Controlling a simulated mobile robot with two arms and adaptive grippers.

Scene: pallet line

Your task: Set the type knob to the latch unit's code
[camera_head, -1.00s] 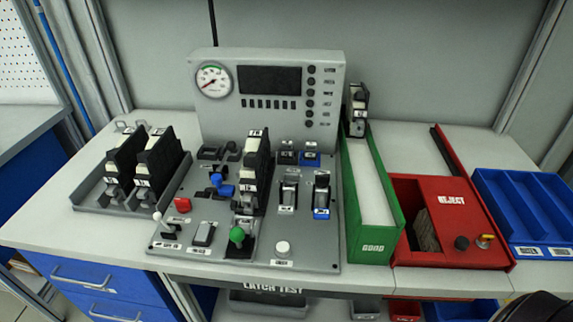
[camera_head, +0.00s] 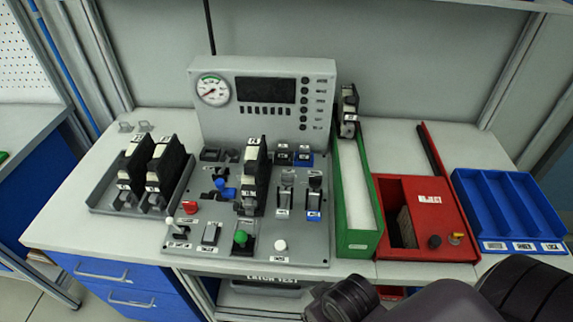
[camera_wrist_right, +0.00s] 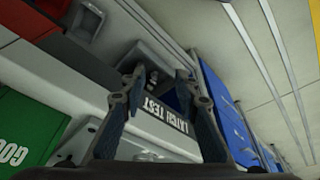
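A latch unit (camera_head: 254,172), tall and black with pale labelled parts, stands upright in the middle of the grey test panel (camera_head: 205,260). Its code label is too small to read. A round white knob or button (camera_head: 280,245) with a label below it is at the panel's front right; I cannot tell whether it is the type knob. A green-topped control (camera_head: 240,238) is left of it. My right arm comes in at the bottom right of the head view, in front of the bench. In the right wrist view my right gripper (camera_wrist_right: 163,80) is open and empty. My left gripper is out of view.
Two more units stand in a grey tray (camera_head: 105,208) at left. The gauge console (camera_head: 262,68) is behind the panel. At right are the green GOOD bin (camera_head: 357,244), holding one unit at its back, the red reject box (camera_head: 400,186) and a blue tray (camera_head: 510,205).

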